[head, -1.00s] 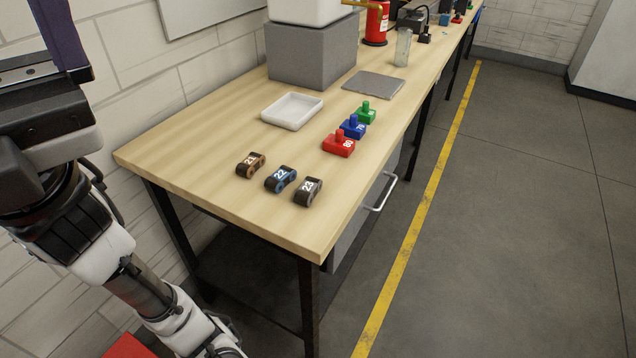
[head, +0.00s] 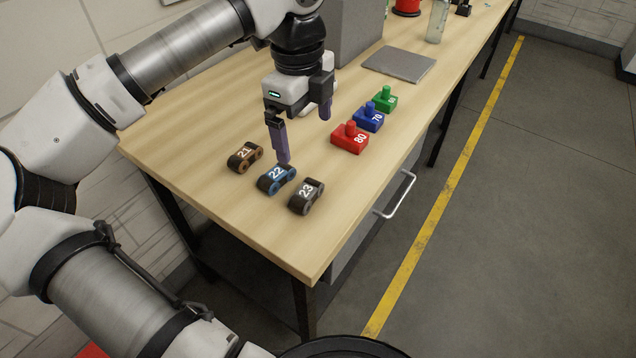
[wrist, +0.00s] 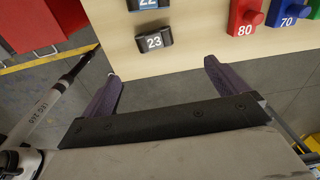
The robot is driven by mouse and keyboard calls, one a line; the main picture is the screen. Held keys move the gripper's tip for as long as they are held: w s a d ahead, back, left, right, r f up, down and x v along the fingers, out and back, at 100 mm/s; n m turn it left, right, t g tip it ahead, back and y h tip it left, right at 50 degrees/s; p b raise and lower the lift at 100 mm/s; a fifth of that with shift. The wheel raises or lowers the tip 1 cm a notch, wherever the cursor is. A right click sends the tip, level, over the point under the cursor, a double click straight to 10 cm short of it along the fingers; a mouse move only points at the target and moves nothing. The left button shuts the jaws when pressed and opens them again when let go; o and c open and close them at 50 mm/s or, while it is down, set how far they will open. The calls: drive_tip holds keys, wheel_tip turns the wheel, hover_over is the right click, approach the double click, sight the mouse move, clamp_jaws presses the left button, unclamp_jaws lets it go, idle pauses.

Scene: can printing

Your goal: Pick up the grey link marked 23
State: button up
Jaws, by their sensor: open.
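The grey link marked 23 (head: 307,197) lies on the table near its front corner, the nearest of three links in a row. It also shows in the wrist view (wrist: 154,40), above and ahead of the fingers. My gripper (head: 303,132) hangs above the table, behind the links, with purple fingers pointing down. In the wrist view the fingers (wrist: 163,78) are wide apart with nothing between them. The blue link marked 22 (head: 277,179) lies beside link 23, partly near a fingertip in the head view. The brown link marked 21 (head: 245,157) lies beyond it.
Red block 80 (head: 350,138), blue block 70 (head: 368,118) and a green block (head: 384,99) stand right of my gripper. A grey plate (head: 399,64) lies farther back. The table's front edge is close to link 23. A drawer handle (head: 397,196) sticks out below.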

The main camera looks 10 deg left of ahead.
drive_tip(key=p, duration=0.2)
hover_over(303, 189)
drive_tip(key=shift+n+y, duration=0.3)
drive_tip(key=f, duration=0.7)
drive_tip(key=shift+a+f, duration=0.2)
drive_tip(key=shift+f, duration=0.15)
drive_tip(key=shift+d+f+p, duration=0.15)
drive_tip(key=shift+f+p, duration=0.75)
drive_tip(key=shift+f, duration=2.3)
drive_tip(key=c, duration=1.1)
